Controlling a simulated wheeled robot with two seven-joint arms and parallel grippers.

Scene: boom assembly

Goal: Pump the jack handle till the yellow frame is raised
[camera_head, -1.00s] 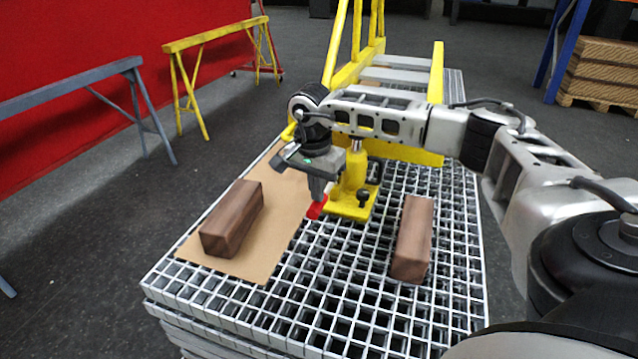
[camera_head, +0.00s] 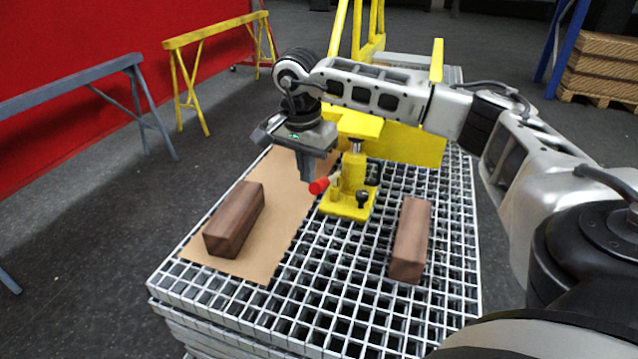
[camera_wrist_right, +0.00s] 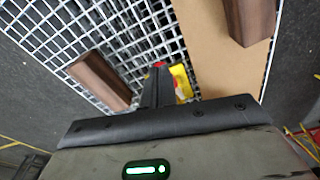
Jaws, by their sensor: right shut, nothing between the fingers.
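The yellow jack (camera_head: 354,177) stands upright on the metal grating, under a flat plate of the yellow frame (camera_head: 412,143). Its handle ends in a red grip (camera_head: 319,186) that sticks out to the left. My right gripper (camera_head: 308,177) points down, shut and empty, with its fingertips right at the red grip; I cannot tell whether they touch it. In the right wrist view the shut fingers (camera_wrist_right: 158,88) reach toward the red grip (camera_wrist_right: 159,65), and the jack (camera_wrist_right: 182,82) is partly hidden behind them. My left gripper is not in view.
One brown wooden block (camera_head: 234,222) lies on a cardboard sheet (camera_head: 273,240) at left, another block (camera_head: 411,240) on the grating (camera_head: 330,300) at right. Yellow (camera_head: 216,35) and grey (camera_head: 75,80) trestles stand on the floor to the left. Open grating lies in front of the jack.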

